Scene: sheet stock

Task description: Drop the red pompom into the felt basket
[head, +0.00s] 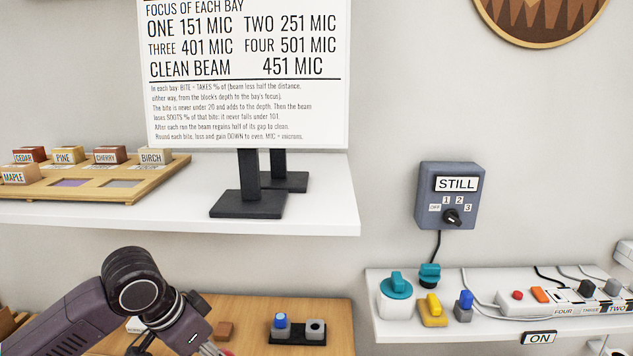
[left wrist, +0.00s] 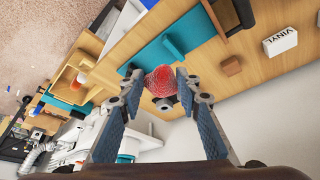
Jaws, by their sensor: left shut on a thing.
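The red pompom (left wrist: 160,80) is a round, ridged red ball between the fingertips of my left gripper (left wrist: 163,88) in the left wrist view. The gripper is shut on it. In the head view my left gripper (head: 212,347) is at the bottom edge over the wooden table, mostly cut off, with a little red at its tip. I cannot make out the felt basket for certain in either view. A dark-edged item with a dark red inside (left wrist: 226,14) is at the top of the left wrist view. My right gripper is not in view.
The wooden table (head: 250,308) holds a brown block (head: 225,331) and a black stand with blue and grey knobs (head: 297,336). A teal piece (left wrist: 150,52) and a white VINYL block (left wrist: 281,41) show in the left wrist view. A shelf (head: 310,215) carries a sign (head: 250,75).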

